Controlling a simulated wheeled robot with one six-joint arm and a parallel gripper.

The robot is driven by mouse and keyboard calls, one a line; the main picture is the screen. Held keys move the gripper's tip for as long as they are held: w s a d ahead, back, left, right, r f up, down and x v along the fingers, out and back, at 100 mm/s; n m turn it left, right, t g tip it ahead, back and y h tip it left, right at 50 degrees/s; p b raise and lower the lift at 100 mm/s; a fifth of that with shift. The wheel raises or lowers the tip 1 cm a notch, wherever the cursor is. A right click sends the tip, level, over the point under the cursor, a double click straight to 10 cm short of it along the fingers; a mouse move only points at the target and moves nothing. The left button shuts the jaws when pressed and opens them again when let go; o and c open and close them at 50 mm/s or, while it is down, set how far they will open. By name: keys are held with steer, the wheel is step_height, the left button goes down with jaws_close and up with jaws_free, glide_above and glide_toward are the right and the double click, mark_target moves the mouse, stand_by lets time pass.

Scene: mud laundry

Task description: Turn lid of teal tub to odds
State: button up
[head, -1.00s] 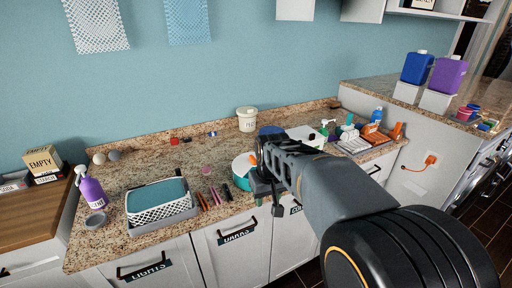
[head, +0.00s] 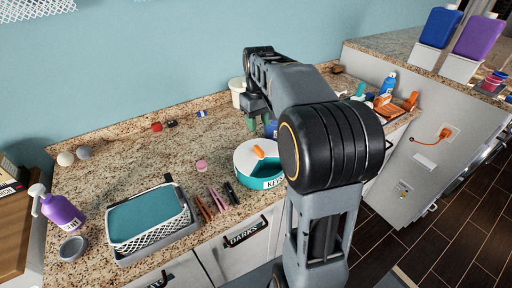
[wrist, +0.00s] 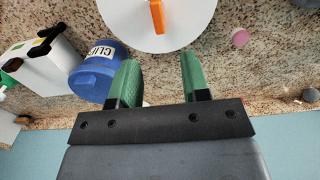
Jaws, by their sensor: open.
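The round teal tub (head: 244,174) stands on the counter, with a white label reading "KEYS" on its front. Its white lid (head: 246,153) carries an orange grip (head: 258,151). In the wrist view the white lid (wrist: 190,22) and orange grip (wrist: 157,16) lie just beyond the fingertips. My gripper (head: 259,122) is behind the tub and above the counter, with its green fingers apart and nothing between them. It also shows in the wrist view (wrist: 160,63). No "odds" label is visible.
A blue tub labelled "CLIP…" (wrist: 92,75) is close beside one finger. A cream pot (head: 236,92) stands behind my gripper. A pink disc (head: 201,165), pens (head: 219,198) and a white basket (head: 150,222) are left of the teal tub. The back-left counter is mostly clear.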

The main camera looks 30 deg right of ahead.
mark_target(258, 149)
steer(key=f, duration=1.1)
steer(key=shift+d+f, duration=0.2)
steer(key=shift+f, duration=0.1)
steer(key=shift+c, duration=0.3)
jaws_close()
steer(key=shift+w+a, duration=0.1)
